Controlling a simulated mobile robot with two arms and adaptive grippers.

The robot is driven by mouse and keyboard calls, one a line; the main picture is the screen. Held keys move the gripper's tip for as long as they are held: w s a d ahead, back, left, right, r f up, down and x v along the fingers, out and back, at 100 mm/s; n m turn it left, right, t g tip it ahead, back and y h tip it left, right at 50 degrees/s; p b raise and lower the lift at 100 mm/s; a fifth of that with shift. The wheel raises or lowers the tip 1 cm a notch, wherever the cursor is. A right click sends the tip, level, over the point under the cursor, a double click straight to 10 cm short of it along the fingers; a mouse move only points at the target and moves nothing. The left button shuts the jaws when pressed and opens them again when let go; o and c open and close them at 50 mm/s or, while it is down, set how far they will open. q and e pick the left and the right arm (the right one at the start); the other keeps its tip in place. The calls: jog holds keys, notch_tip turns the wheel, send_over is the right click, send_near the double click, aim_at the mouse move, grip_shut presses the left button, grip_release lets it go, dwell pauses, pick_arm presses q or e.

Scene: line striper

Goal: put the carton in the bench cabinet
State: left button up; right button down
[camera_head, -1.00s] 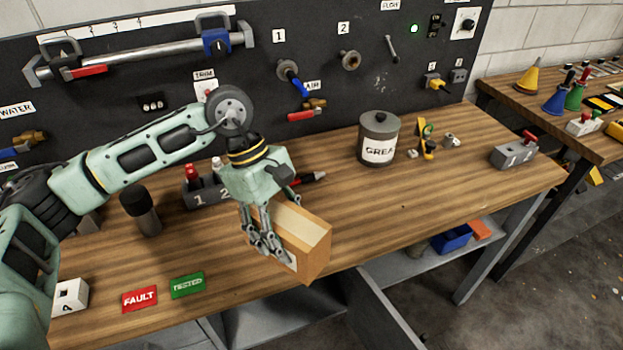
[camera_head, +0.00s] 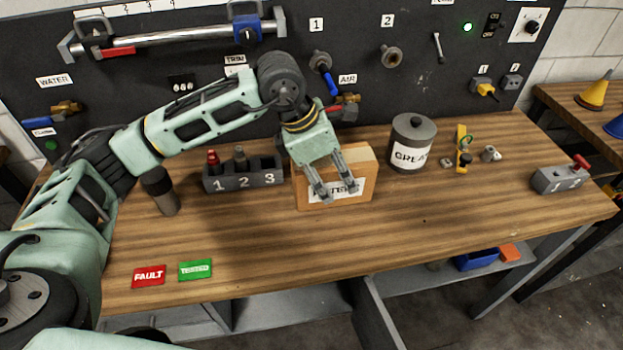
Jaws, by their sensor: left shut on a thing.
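The carton (camera_head: 366,184) is a tan box with a white label on its front face, partly hidden by my fingers. My left gripper (camera_head: 336,192) is shut on it, with fingers reaching down over its top and front. The carton is upright at the back half of the bench, left of the grease can. I cannot tell whether it touches the top. The bench cabinet (camera_head: 290,305) is under the wooden top, its inside mostly hidden. A grey panel (camera_head: 377,318), apparently its door, stands out below the front edge. My right gripper is not in view.
A grey numbered holder (camera_head: 243,180) is left of the carton, and a dark cylinder (camera_head: 160,190) farther left. The grease can (camera_head: 411,145) is to the right. Red (camera_head: 149,276) and green (camera_head: 195,270) tags lie at front left. The front middle of the bench (camera_head: 330,245) is clear.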

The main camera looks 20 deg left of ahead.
pick_arm(q)
jog(key=a+f+p, duration=0.1)
jog(key=a+f, duration=0.1)
jog(key=w+a+f+p, duration=0.1)
jog(key=a+f, duration=0.1)
jog(key=f, duration=0.1)
jog(key=w+a+f+p, duration=0.1)
jog(key=a+f+p, duration=0.1)
jog(key=shift+w+a+f, duration=0.2)
jog(key=shift+a+f, duration=0.1)
jog(key=shift+f, duration=0.3)
jog(key=shift+f+b, duration=0.2)
jog(key=shift+b, duration=0.1)
jog(key=o, duration=1.5)
